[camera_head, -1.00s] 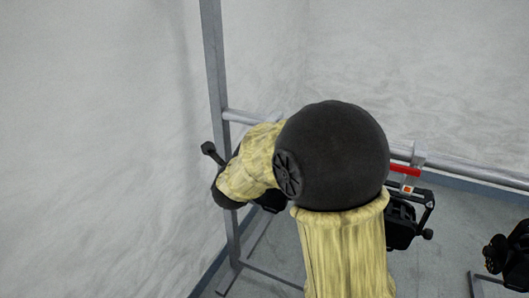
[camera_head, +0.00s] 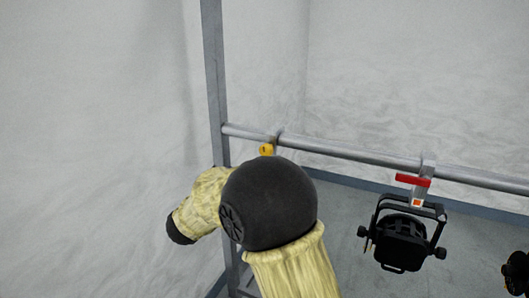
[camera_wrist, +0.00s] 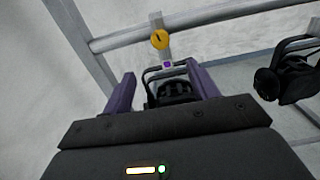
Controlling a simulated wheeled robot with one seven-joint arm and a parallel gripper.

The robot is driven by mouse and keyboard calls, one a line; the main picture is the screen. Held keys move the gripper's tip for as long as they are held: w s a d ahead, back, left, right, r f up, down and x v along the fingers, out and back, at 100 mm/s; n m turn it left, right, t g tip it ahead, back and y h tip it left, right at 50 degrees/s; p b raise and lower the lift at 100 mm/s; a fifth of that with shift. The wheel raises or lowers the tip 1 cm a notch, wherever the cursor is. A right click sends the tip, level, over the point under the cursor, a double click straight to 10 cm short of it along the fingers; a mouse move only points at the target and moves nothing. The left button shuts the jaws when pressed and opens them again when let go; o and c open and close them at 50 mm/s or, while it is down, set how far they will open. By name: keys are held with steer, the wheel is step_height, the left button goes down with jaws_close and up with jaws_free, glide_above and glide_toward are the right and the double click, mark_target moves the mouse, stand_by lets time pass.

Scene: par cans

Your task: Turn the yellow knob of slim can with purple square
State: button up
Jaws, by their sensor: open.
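The yellow knob (camera_wrist: 159,39) shows in the wrist view on a clamp hanging from the grey rail. A small purple square (camera_wrist: 167,64) sits just below it, above the black slim can (camera_wrist: 174,90). In the head view the yellow knob (camera_head: 266,150) shows just above my arm, which hides the can. My gripper (camera_wrist: 160,80) is open and empty in the wrist view. Its two purple-grey fingers frame the can, and the knob lies beyond and above the fingertips, apart from them. The gripper is hidden in the head view.
Another black can (camera_head: 402,240) with a red handle (camera_head: 413,181) and an orange square hangs to the right on the same rail (camera_head: 350,151). A further black lamp (camera_head: 516,272) is at the right edge. A grey upright post (camera_head: 214,90) stands left of the knob.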

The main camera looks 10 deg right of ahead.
mark_target(264, 151)
steer(key=p+x, duration=0.2)
steer(key=x, duration=1.4)
steer(key=shift+w+d, duration=0.1)
steer(key=shift+w, duration=0.1)
steer(key=shift+w+d, duration=0.2)
steer(key=shift+d, duration=0.15)
steer(key=shift+a, duration=0.15)
steer(key=shift+c, duration=0.5)
steer(key=c, duration=0.9)
steer(key=shift+n, duration=0.4)
